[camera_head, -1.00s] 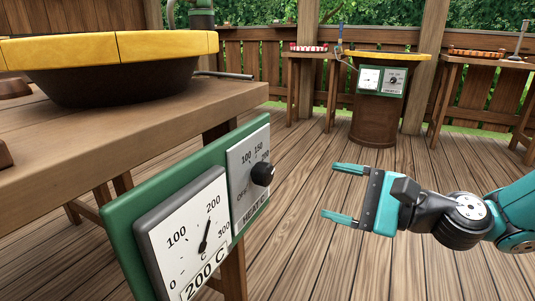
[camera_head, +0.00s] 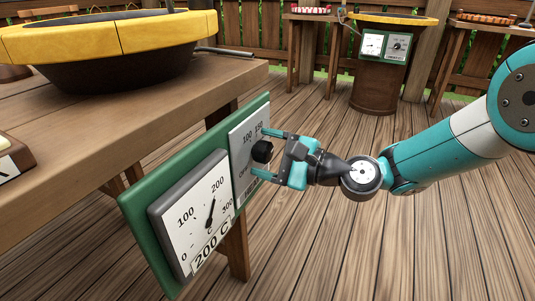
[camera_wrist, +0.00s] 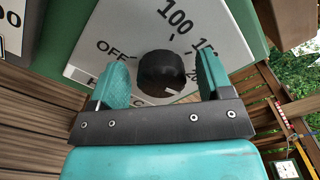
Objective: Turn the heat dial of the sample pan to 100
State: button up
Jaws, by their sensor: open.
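The sample pan (camera_head: 120,75) has a yellow rim and dark bowl and sits on the wooden table at left. Its green panel (camera_head: 150,205) carries a gauge (camera_head: 192,215) reading about 200 with a "200 C" label. The heat dial (camera_head: 262,151) is a black knob on a white plate marked OFF, 100 and 150; it also shows in the wrist view (camera_wrist: 161,73). My gripper (camera_head: 264,154) is open, with one teal finger on each side of the knob. In the wrist view a gap shows between knob and both fingers.
A second yellow-rimmed pan station (camera_head: 380,60) with its own panel stands at the back right. The plank floor (camera_head: 350,240) is clear in front.

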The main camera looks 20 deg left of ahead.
jog(key=shift+c, duration=0.3)
jog(key=c, duration=0.9)
jog(key=shift+o, duration=0.2)
jog(key=shift+n, duration=0.3)
jog(key=n, duration=0.1)
jog(key=n+b, duration=0.1)
jog(key=n, duration=0.2)
jog(key=shift+f+n+b, duration=0.25)
jog(key=shift+n+b, duration=0.05)
jog(key=shift+b, duration=0.05)
jog(key=n+b, duration=0.1)
jog(key=n, duration=0.1)
jog(key=n+b, duration=0.1)
jog(key=n, duration=0.1)
jog(key=shift+f+n, duration=0.2)
jog(key=shift+n, duration=0.1)
jog(key=n+b, duration=0.5)
jog(key=shift+f, duration=0.15)
jog(key=n+b, duration=0.4)
jog(key=n, duration=0.1)
jog(key=shift+w, duration=0.1)
